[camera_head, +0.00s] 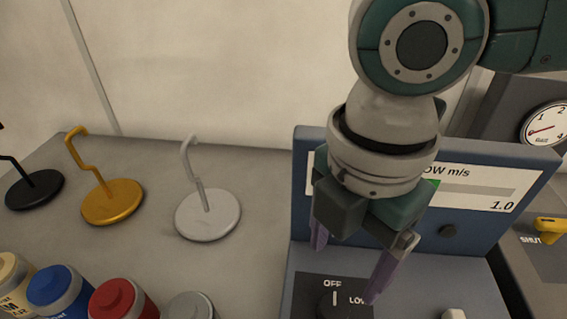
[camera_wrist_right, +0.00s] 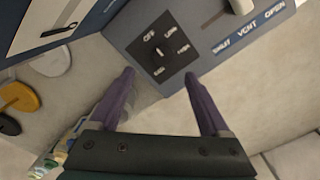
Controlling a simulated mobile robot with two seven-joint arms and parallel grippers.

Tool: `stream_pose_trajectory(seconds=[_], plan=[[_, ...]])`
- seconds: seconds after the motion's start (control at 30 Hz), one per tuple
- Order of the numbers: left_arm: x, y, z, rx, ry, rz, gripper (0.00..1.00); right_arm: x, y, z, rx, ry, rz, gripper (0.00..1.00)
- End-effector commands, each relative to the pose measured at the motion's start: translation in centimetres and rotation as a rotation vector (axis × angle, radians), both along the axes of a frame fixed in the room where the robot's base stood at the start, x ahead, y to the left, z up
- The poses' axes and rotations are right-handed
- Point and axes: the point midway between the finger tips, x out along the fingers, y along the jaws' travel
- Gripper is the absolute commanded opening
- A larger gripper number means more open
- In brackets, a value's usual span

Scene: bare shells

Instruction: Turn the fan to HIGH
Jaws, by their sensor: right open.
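The fan's rotary switch shows at the bottom of the head view as a black dial plate (camera_head: 300,290) with the labels OFF and LOW. A white pointer mark is visible just below OFF; the plate's lower part is cut off. In the right wrist view the whole black plate (camera_wrist_right: 178,72) shows, with a dark knob (camera_wrist_right: 157,52) at its centre and several small blurred labels around it. My right gripper (camera_head: 347,268) is open and empty, purple fingers pointing down, above the dial. In the wrist view its fingertips (camera_wrist_right: 159,75) are apart with the dial beyond them. My left gripper is out of view.
Behind the dial stands a blue panel (camera_head: 300,205) with a flow display reading 1.0. A pale vent lever (camera_wrist_right: 243,5) is beside the dial. A yellow handle (camera_head: 550,226) and a gauge (camera_head: 545,125) are at right. Hooked stands and coloured jars occupy the left side.

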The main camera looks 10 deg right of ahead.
Motion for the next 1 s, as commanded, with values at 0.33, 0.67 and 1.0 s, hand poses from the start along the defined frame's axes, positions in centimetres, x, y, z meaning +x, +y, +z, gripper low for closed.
stream_pose_trajectory(seconds=[0.33, 0.67, 1.0], plan=[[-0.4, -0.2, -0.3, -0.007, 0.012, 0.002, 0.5, -0.1, 0.0, -6.0, -0.002, 0.001, 0.0, 0.81], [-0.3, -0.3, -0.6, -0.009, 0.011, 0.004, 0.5, 0.0, 0.0, -9.4, 0.0, -0.001, 0.0, 0.81], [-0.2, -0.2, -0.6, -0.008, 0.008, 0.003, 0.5, 0.0, 0.0, -9.4, 0.0, -0.001, 0.001, 0.7]])
